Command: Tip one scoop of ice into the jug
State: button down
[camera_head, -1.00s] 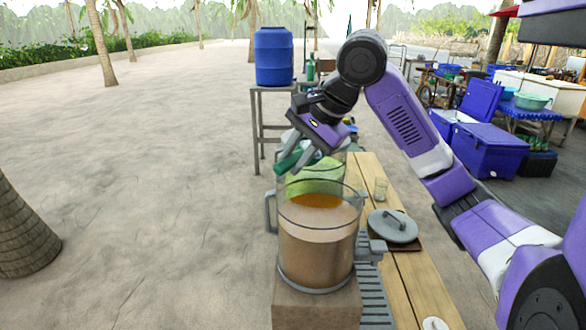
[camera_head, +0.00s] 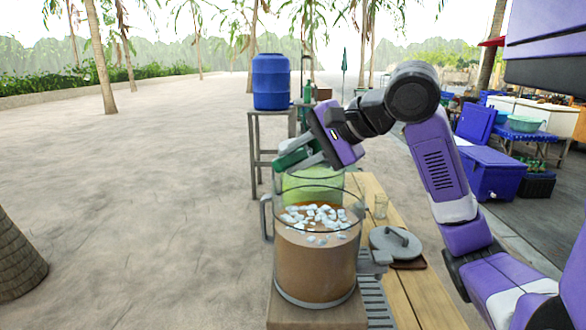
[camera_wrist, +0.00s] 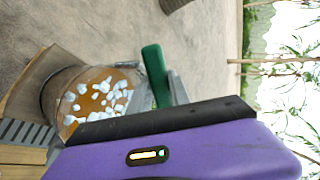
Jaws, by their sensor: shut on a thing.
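The clear jug (camera_head: 315,265) stands at the near end of the bench, full of brown drink with several white ice cubes (camera_head: 318,215) floating on top. The ice also shows in the wrist view (camera_wrist: 98,98). My gripper (camera_head: 292,160) is shut on a green scoop (camera_head: 290,157), above and behind the jug's rim. In the wrist view the scoop (camera_wrist: 156,75) sticks out beyond the fingers, beside the jug (camera_wrist: 50,95). Its bowl is partly hidden, and I see no ice on it.
A second clear jug with green contents (camera_head: 310,185) stands right behind the first. A grey lid (camera_head: 395,242) and a small glass (camera_head: 381,206) are on the wooden bench (camera_head: 425,295). A blue barrel (camera_head: 271,82) stands on a stand behind.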

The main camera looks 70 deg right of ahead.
jog(key=shift+s+a+f+t+h+b, duration=0.15)
jog(key=shift+s+f+t+b, duration=0.1)
jog(key=shift+t+b, duration=0.85)
jog(key=shift+s+d+f+t+h+b, duration=0.1)
jog(key=shift+s+f+t+h+b, duration=0.1)
jog(key=shift+t+b, duration=0.85)
jog(key=shift+s+r+t+b, duration=0.2)
jog(key=shift+t+b, duration=0.35)
jog(key=shift+b, duration=0.45)
jog(key=shift+s, duration=0.1)
jog(key=shift+r, duration=0.2)
